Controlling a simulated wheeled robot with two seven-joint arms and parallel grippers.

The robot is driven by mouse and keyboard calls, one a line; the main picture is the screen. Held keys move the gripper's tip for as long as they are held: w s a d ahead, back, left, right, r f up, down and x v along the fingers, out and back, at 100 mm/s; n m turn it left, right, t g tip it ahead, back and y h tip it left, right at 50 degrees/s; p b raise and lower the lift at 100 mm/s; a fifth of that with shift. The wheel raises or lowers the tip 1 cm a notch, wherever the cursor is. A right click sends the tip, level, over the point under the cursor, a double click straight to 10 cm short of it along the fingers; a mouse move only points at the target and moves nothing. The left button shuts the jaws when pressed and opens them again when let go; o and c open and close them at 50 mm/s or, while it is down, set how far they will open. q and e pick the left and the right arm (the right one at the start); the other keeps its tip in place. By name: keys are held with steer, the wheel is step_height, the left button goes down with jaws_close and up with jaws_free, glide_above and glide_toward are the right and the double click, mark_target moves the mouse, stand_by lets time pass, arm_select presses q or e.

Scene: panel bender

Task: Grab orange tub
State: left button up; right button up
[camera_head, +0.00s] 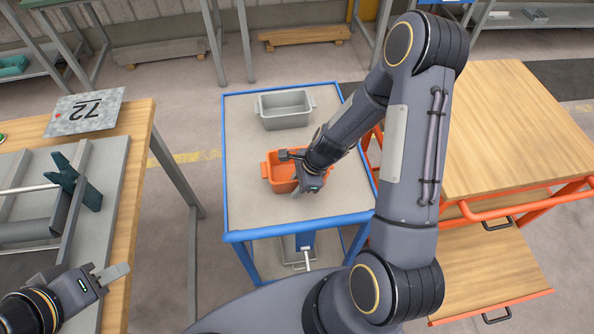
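The orange tub (276,173) sits on the grey top of a blue-framed cart (247,190) in the middle of the view. My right gripper (291,172) is over the tub's right part, pointing down and left. Its fingers look apart, with nothing visibly gripped between them. The gripper and wrist hide the tub's right end, and I cannot tell whether they touch it. My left gripper (106,271) is at the lower left, far from the tub, near the wooden table's edge. It looks open and empty.
A grey tub (285,108) stands behind the orange one on the cart. At left, a wooden table (138,130) bears a metal plate marked 72 (85,112) and a dark green part (72,180). At right is an orange-framed wooden bench (510,120). The cart's left side is clear.

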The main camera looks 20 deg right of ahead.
jaws_close()
